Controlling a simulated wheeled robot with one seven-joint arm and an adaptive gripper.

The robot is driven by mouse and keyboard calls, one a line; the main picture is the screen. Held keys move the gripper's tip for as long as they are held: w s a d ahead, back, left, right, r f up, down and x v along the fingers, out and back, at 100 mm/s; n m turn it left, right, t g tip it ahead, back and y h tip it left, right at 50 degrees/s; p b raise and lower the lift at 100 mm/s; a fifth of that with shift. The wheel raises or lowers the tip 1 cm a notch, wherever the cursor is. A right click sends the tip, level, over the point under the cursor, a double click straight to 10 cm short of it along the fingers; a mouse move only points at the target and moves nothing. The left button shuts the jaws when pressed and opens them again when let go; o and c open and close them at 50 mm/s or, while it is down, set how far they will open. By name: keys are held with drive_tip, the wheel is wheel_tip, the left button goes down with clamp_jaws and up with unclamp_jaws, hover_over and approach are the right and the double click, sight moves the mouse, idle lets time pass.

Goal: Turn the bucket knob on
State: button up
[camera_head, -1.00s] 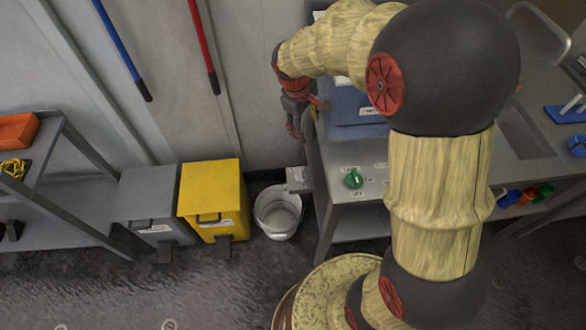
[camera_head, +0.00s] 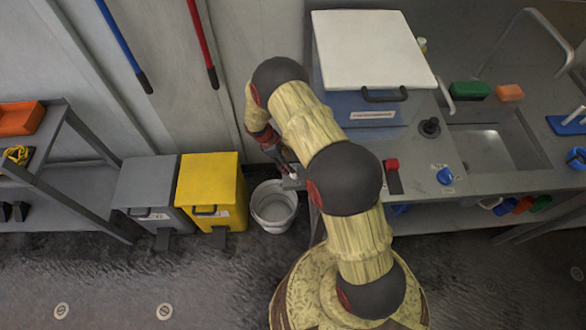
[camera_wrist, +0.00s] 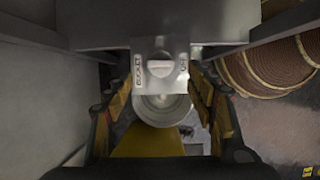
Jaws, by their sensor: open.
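The bucket knob (camera_wrist: 160,67) is a pale round knob on a grey plate (camera_wrist: 150,50) in the wrist view. The plate reads BUCKET on the left and OFF on the right, both lettered sideways. The knob's bar lies about level across the picture. My gripper (camera_wrist: 165,90) is open, with one finger on each side of the plate and nothing between them held. In the head view the plate (camera_head: 291,183) sticks out from the counter's left side, and my gripper (camera_head: 280,162) is right above it, partly hidden. The white bucket (camera_head: 273,206) stands below on the floor.
A yellow bin (camera_head: 209,190) and a grey bin (camera_head: 146,194) stand left of the bucket. The counter right of my arm bears a white-lidded blue box (camera_head: 345,105), a red switch (camera_head: 392,165), a blue knob (camera_head: 445,176) and a sink (camera_head: 490,150). A wall is close behind.

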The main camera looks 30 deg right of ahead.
drive_tip(key=b+x, duration=0.1)
drive_tip(key=x, duration=0.6)
drive_tip(key=shift+f+b, duration=0.15)
drive_tip(key=shift+b, duration=0.25)
drive_tip(key=shift+c, duration=0.8)
drive_tip(key=c, duration=1)
